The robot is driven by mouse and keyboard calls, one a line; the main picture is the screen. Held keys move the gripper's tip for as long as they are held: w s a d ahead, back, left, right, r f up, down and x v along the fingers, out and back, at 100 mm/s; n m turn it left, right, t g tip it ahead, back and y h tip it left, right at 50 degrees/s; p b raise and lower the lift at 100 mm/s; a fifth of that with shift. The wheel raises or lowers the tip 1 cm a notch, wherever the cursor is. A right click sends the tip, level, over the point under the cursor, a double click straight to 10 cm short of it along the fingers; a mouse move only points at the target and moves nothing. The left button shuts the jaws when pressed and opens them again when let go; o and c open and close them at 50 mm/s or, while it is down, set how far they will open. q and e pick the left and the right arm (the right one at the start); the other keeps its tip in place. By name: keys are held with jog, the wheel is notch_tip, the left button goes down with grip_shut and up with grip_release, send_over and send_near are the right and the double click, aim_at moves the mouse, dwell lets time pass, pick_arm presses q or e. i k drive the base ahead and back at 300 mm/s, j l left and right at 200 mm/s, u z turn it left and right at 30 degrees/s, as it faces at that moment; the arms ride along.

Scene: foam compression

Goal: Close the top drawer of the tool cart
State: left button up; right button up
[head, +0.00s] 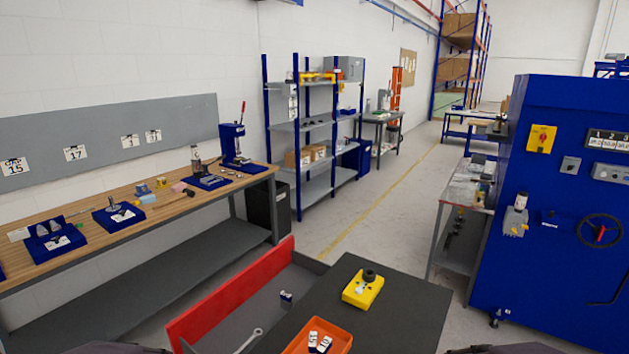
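The tool cart's dark top (405,312) is at the bottom centre of the head view. Its top drawer stands open, pulled out toward the left. The drawer's red front panel (235,292) is at the left, apart from the cart body. The grey drawer interior (262,310) shows between them, holding a wrench (249,341) and a small dark-and-white item (286,297). Dark parts of my arms just show at the bottom left and bottom right edges. Neither gripper's fingers are in view.
A yellow device (363,288) and an orange tray (318,338) with small bottles sit on the cart top. A wooden workbench (140,217) runs along the left wall. A large blue machine (550,190) stands right. Open floor (375,225) lies beyond the cart.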

aim_at(222, 321)
jog(key=j+z, duration=0.3)
jog(key=j, duration=0.6)
jog(key=j+z, duration=0.25)
jog(key=j, duration=0.65)
jog(key=k+j+z, duration=0.1)
jog(key=j+z, duration=0.2)
jog(key=j, duration=0.6)
jog(key=i+j+z, duration=0.15)
jog(key=j, duration=0.3)
jog(key=i+j+z, duration=0.15)
jog(key=j, duration=0.3)
jog(key=i+j+z, duration=0.15)
jog(key=j, duration=0.35)
jog(key=i+j+z, duration=0.15)
jog(key=j, duration=0.35)
jog(key=i+j+z, duration=0.2)
jog(key=j, duration=0.3)
jog(key=i+l, duration=0.1)
jog(key=l, duration=0.5)
jog(key=i+l+u, duration=0.15)
jog(key=l, duration=0.5)
jog(key=k+j, duration=0.05)
